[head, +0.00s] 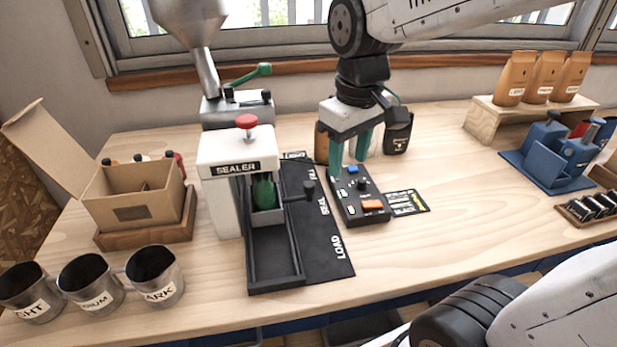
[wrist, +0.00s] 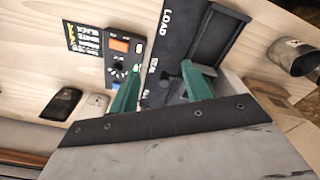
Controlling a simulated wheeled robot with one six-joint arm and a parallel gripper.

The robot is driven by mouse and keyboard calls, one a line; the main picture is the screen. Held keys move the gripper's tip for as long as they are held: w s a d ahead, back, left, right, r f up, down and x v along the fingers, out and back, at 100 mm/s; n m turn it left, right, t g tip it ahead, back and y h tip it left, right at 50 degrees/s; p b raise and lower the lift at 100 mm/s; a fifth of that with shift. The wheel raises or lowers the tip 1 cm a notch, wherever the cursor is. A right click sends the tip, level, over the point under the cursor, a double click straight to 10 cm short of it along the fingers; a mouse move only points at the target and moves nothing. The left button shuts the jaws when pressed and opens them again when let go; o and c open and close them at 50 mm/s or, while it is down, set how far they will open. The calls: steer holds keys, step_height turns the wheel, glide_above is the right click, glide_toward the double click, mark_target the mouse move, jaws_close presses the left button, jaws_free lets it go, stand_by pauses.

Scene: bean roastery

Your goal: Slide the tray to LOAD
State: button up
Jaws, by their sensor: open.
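The small grey tray (head: 268,217) holds a green bag (head: 263,190) under the head of the white sealer (head: 222,190), roughly beside the SEAL mark. A dark side handle (head: 307,190) sticks out to its right over the black strip (head: 318,235) marked FILL, SEAL and LOAD. The LOAD mark is at the near end, beside the empty front part of the black track (head: 273,283). My gripper (head: 349,163) is open and empty, above the back of the control box, right of the handle and apart from it. Its green fingers also show in the wrist view (wrist: 160,90).
The control box (head: 352,210) with buttons and a dark card (head: 407,202) lie right of the strip. Metal cups (head: 155,278) and a cardboard box (head: 130,195) stand left.

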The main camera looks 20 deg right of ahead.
mark_target(310, 184)
steer(key=w+f+n, duration=0.1)
steer(key=w+f, duration=0.1)
steer(key=w, duration=0.2)
steer(key=w+a+f+n, duration=0.1)
steer(key=w+f, duration=0.1)
steer(key=w, duration=0.2)
steer(key=w+a+f+n, duration=0.1)
steer(key=w+f, duration=0.1)
steer(key=w, duration=0.2)
steer(key=shift+a+f+g, duration=0.1)
steer(key=shift+f+g, duration=0.1)
steer(key=shift+g, duration=0.1)
step_height(310, 184, down, 8)
steer(key=shift+w+r, duration=0.1)
steer(key=shift+r, duration=0.05)
steer(key=shift+c, duration=0.3)
jaws_close()
